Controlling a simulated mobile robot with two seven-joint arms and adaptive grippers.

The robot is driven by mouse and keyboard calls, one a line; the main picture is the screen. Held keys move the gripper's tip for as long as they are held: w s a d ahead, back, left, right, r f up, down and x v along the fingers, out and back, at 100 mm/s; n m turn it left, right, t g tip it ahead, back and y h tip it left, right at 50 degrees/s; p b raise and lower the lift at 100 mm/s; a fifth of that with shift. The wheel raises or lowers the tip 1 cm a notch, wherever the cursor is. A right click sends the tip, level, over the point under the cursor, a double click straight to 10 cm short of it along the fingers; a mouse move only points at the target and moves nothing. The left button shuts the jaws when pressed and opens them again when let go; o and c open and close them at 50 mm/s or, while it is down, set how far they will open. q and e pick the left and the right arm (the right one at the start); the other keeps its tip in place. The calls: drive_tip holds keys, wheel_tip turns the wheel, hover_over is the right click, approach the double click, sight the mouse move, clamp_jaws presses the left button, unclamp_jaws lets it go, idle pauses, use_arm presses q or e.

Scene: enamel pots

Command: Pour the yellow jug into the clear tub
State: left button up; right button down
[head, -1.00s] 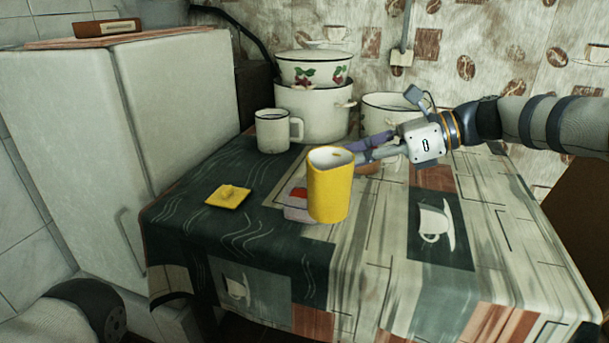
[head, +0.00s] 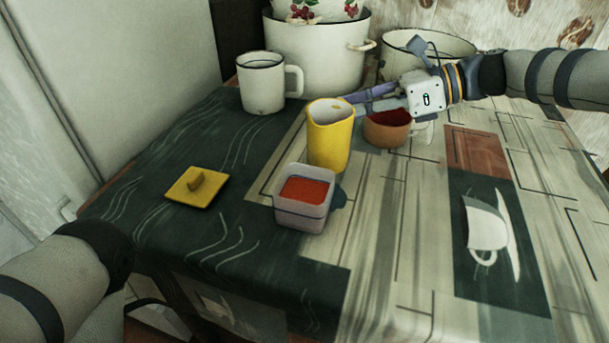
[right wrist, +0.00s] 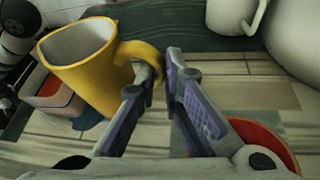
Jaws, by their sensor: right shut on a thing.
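The yellow jug (head: 328,138) is near upright just behind the clear tub (head: 302,216), partly overlapping it in the head view. I cannot tell how far it is above the table. My right gripper (head: 356,103) reaches in from the right and is shut on the jug's handle, which shows in the right wrist view beside the fingertips (right wrist: 162,72). The jug's interior looks pale; its contents are unclear. The square tub stands open with red stuff (head: 305,190) inside. My left arm shows at the lower left, but its gripper is out of view.
A yellow lid (head: 190,188) lies left of the tub. A brown bowl (head: 385,135) with red contents stands under my right gripper. A white mug (head: 262,88) and large enamel pots (head: 318,60) stand behind. The table's front right is clear.

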drive_tip(key=shift+r, duration=0.1)
use_arm(q)
drive_tip(key=w+r+t+p, duration=0.1)
drive_tip(key=w+r+p, duration=0.4)
drive_tip(key=r+p, duration=0.1)
drive_tip(key=shift+r+t+p, duration=0.3)
drive_tip(key=shift+t, duration=0.1)
use_arm(e)
drive_tip(key=s+a+r+n+t+h, duration=0.2)
drive_tip(key=s+a+r+n+t, duration=0.1)
drive_tip(key=s+r, duration=0.4)
drive_tip(key=shift+s+r+n+t, duration=0.25)
drive_tip(key=shift+r+n+t, duration=0.45)
drive_tip(key=shift+r+n, duration=0.55)
